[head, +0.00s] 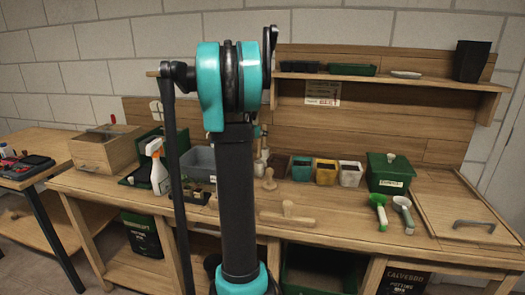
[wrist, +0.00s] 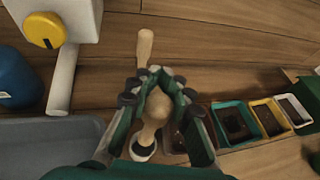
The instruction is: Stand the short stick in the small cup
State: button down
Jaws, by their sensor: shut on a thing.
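My gripper (wrist: 155,88) is shut on a pale wooden stick with a rounded knob (wrist: 157,104) in the wrist view. The stick's narrower part points down the picture towards a small white cup with a dark inside (wrist: 143,151). The stick overlaps the cup's far rim in this view; I cannot tell whether its end is inside, touching or above. Another wooden stick (wrist: 145,46) shows just beyond the fingertips. In the head view my arm hides the gripper and most of this spot.
Teal (head: 301,168), yellow (head: 326,172) and white (head: 350,174) pots stand right of the arm. A wooden peg (head: 269,180) and a T-shaped wooden tool (head: 287,215) are on the bench. A grey bin (wrist: 50,142) lies left of the cup. The front right bench is partly clear.

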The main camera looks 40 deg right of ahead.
notch_tip(320, 180, down, 8)
jog(key=shift+r, duration=0.25)
jog(key=shift+f, duration=0.15)
jog(key=c, duration=1.4)
grip_release()
jog(key=shift+o, duration=0.2)
jog(key=v, duration=1.2)
jog(key=shift+r, duration=0.25)
